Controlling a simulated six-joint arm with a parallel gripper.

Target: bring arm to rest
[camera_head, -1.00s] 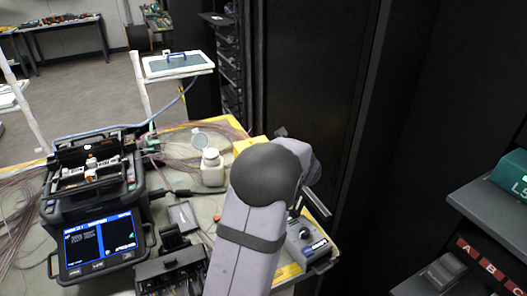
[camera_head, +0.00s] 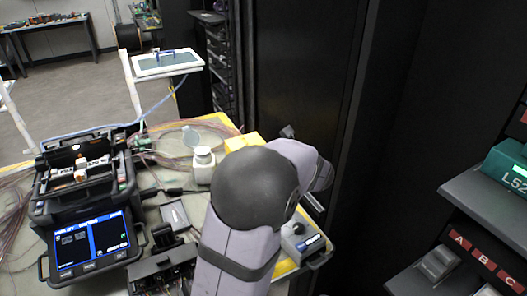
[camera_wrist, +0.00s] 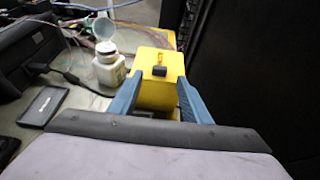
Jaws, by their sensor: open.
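My gripper (camera_wrist: 158,100) shows in the wrist view as two blue-grey fingers spread apart, with nothing held between them. A yellow box (camera_wrist: 155,62) with a small dark block on its front stands beyond the fingers and shows in the gap. In the head view my arm's grey links and dark round joint cover the right part of the table, and the fingers are hidden behind them. The yellow box (camera_head: 243,141) shows partly there, behind the arm.
The fusion splicer (camera_head: 88,215) with a lit screen stands at the left. A white bottle (camera_head: 203,165) stands left of my arm. A black device (camera_head: 162,270) is in front. A dark cabinet (camera_head: 300,80) and shelves (camera_head: 490,205) with a green box (camera_head: 510,165) are at the right.

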